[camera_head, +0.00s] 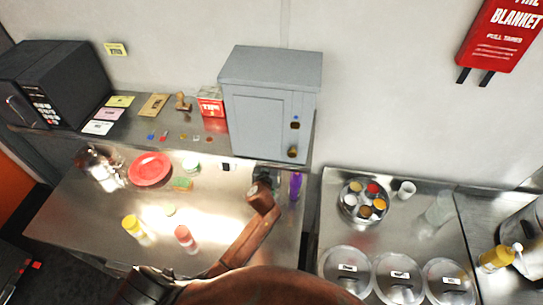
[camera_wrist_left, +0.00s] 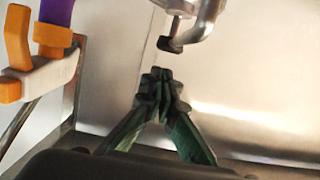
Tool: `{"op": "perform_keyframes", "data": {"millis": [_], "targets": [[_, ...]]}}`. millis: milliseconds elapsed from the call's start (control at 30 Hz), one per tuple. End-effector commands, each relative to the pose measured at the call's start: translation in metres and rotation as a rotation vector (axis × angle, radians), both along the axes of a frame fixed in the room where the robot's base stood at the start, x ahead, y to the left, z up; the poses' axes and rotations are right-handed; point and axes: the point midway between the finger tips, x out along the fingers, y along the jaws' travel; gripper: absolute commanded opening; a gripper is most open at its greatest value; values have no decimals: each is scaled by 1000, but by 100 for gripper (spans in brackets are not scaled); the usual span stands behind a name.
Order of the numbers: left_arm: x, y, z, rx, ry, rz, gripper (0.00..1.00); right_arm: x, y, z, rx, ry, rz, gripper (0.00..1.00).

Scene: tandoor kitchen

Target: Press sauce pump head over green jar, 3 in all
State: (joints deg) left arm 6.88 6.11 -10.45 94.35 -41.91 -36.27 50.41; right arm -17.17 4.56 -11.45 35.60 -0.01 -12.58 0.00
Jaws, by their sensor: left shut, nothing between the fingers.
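My left gripper (camera_head: 268,178) is at the back right of the left steel counter, in front of the grey cabinet. Its dark green fingers (camera_wrist_left: 160,88) are shut together and empty in the left wrist view. A curved metal spout with a black tip (camera_wrist_left: 172,43) hangs just beyond the fingertips, apart from them; I cannot tell whether it belongs to the sauce pump. A small pale green-white jar (camera_head: 191,166) stands by the red plate, to the gripper's left; I cannot tell whether it is the green jar. My right gripper is out of view.
A purple bottle (camera_head: 295,185) with an orange trigger stands close beside the gripper. The grey cabinet (camera_head: 265,110) is behind. A red plate (camera_head: 150,169), a yellow bottle (camera_head: 138,230) and a red bottle (camera_head: 187,239) stand to the left. A yellow pump bottle (camera_head: 496,259) stands far right.

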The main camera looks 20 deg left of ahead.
Motion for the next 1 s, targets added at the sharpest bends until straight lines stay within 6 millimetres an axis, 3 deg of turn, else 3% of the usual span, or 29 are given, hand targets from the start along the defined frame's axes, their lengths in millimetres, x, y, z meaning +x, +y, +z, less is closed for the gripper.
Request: {"op": "perform_keyframes", "data": {"millis": [200, 567, 1000], "targets": [[0, 0, -16, 1, -3, 0, 0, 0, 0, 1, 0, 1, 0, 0], [0, 0, -17, -1, -4, 0, 0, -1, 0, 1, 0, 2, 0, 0], [0, 0, -40, -1, 0, 1, 0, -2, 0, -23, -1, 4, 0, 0]]}}
